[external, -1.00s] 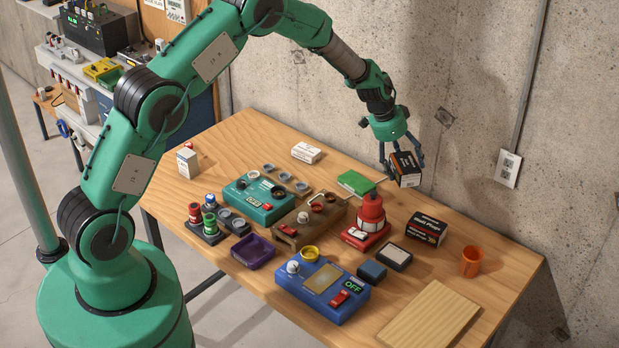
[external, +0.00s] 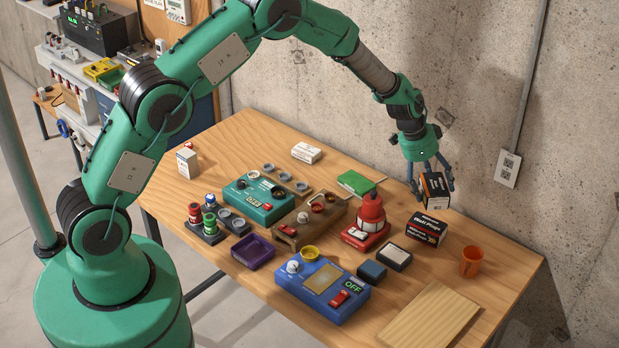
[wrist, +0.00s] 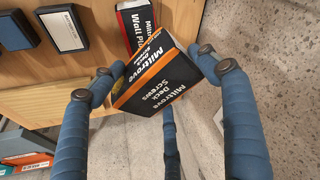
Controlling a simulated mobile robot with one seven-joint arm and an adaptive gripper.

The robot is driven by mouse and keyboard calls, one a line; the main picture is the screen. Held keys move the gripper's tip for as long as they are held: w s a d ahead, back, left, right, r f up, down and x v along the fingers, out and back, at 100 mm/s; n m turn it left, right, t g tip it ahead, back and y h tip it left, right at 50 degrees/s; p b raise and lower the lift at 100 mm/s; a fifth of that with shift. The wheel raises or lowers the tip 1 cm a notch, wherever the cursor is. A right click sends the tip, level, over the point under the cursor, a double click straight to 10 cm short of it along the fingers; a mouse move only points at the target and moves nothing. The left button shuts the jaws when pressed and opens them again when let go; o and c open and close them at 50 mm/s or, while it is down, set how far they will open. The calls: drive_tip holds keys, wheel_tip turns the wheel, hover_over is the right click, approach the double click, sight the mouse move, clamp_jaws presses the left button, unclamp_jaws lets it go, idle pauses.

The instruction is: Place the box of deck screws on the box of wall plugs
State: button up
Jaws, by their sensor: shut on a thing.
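The box of deck screws (external: 433,190) is black with an orange stripe and a white lower part. My gripper (external: 432,183) is shut on it and holds it above the table's back edge. In the wrist view the deck screws box (wrist: 157,80) sits tilted between the blue fingers, its label readable. The box of wall plugs (external: 426,229), black and red with white lettering, lies on the table just below the held box in the external view, apart from it. In the wrist view the wall plugs box (wrist: 136,22) is partly hidden behind the held box.
A red lamp-like device (external: 368,222) stands left of the wall plugs box. An orange cup (external: 471,262) stands to its right. A small dark-framed block (external: 394,257) and a wooden board (external: 432,318) lie nearer the front. The concrete wall (external: 540,215) is close behind.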

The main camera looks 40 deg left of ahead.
sight(421, 190)
drive_tip(key=shift+f+p, duration=0.45)
drive_tip(key=shift+f, duration=2.55)
drive_tip(key=shift+f, duration=0.15)
drive_tip(key=shift+f+p, duration=0.3)
drive_tip(key=shift+f, duration=1.45)
drive_tip(key=o, duration=1.7)
drive_tip(key=shift+f, duration=0.1)
drive_tip(key=shift+b+v, duration=1.1)
drive_tip(key=shift+v, duration=4.95)
